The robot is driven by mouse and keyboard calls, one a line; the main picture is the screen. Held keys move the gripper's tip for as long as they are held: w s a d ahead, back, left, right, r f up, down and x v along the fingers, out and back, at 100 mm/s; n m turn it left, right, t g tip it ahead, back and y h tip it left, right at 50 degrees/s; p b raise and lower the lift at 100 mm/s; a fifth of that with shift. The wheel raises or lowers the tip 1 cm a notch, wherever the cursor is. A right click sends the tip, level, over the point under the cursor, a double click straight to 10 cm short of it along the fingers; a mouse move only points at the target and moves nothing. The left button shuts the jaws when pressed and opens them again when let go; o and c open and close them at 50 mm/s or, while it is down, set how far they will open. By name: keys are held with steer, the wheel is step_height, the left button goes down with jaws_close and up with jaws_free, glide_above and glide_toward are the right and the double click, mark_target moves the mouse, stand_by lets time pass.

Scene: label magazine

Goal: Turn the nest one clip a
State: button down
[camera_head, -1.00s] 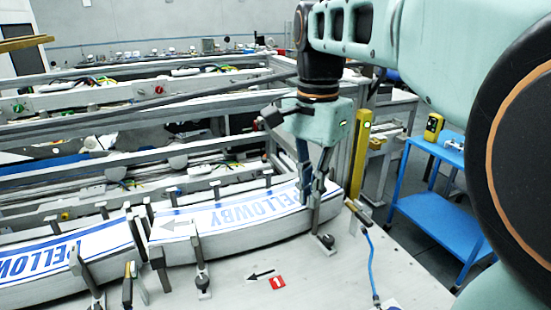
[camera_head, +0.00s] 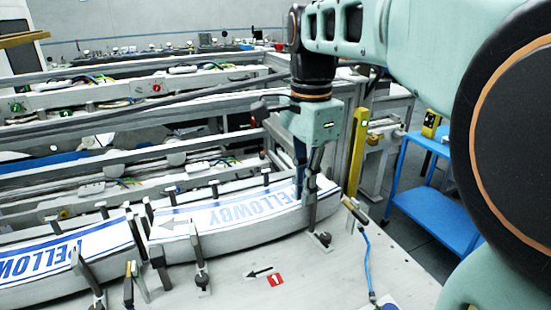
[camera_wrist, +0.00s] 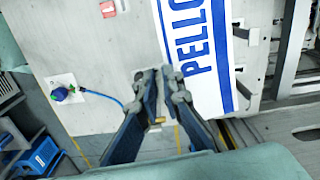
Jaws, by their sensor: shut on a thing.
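Nest one (camera_head: 250,231) is a grey curved holder beside a red "1" plate (camera_head: 276,280). It bears a stack of white labels (camera_head: 225,214) printed PELLOWBY in blue, upside down in the head view. My gripper (camera_head: 308,195) points down at the nest's right end. It is shut on an upright clip (camera_head: 322,238), whose foot stands at the front edge; its upper part is mostly hidden by my fingers. In the wrist view my fingertips (camera_wrist: 158,76) come together beside the end of the label stack (camera_wrist: 196,62); what lies between them is hard to see.
Other clips (camera_head: 201,275) stand along the front edge. A second label stack (camera_head: 50,262) lies to the left. A blue hose (camera_head: 370,262) runs over the bare plate at right. A yellow post (camera_head: 357,150) and blue cart (camera_head: 436,216) stand behind.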

steer(key=c, duration=2.1)
jaws_free()
steer(key=shift+r, duration=0.1)
step_height(320, 180, up, 12)
steer(key=shift+f, duration=0.1)
